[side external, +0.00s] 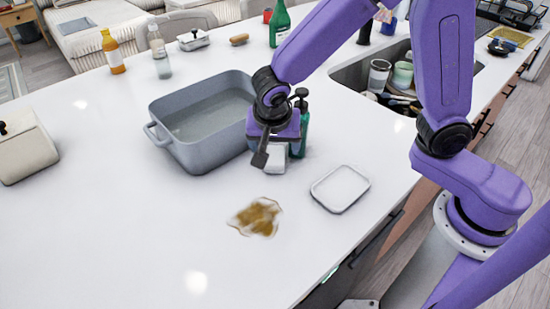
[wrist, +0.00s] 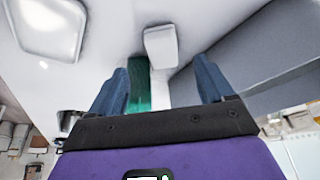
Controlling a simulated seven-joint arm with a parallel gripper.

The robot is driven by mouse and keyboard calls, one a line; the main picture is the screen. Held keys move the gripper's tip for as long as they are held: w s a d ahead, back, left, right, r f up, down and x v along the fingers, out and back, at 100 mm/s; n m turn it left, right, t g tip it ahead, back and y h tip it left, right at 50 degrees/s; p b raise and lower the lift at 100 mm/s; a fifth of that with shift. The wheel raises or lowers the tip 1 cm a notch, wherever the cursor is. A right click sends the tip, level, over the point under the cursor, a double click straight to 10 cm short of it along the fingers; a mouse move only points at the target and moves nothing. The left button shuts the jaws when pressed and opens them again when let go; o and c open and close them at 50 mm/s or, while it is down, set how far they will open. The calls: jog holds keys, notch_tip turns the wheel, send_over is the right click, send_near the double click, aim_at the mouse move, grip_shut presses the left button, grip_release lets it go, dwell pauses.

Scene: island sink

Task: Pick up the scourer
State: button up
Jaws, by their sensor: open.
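A small pale block (side external: 277,160) stands on the white counter beside the grey basin, partly hidden behind my gripper (side external: 265,158). It may be the scourer, but I cannot tell for sure. In the wrist view, the pale block (wrist: 160,47) is ahead of the fingertips, roughly between them. My gripper also shows in the wrist view (wrist: 160,66), with its dark fingers spread apart and nothing held between them. In the side view, the gripper points down just in front of the block; the gap between them is unclear.
The grey basin (side external: 164,130) is close on the left. A green pump bottle (side external: 300,130) stands right behind the gripper and shows between the fingers (wrist: 138,88). A white tray (side external: 340,189) and brown spill (side external: 258,218) lie nearer. The sink (side external: 350,76) holds dishes.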

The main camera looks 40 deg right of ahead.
aim_at(275, 159)
jog(key=shift+x, duration=4)
jog(key=shift+w, duration=0.1)
jog(key=c, duration=1.1)
jog(key=shift+r, duration=0.1)
jog(key=shift+s+r, duration=0.35)
notch_tip(275, 159, up, 11)
jog(key=s, duration=1.9)
jog(key=shift+s+f, duration=0.15)
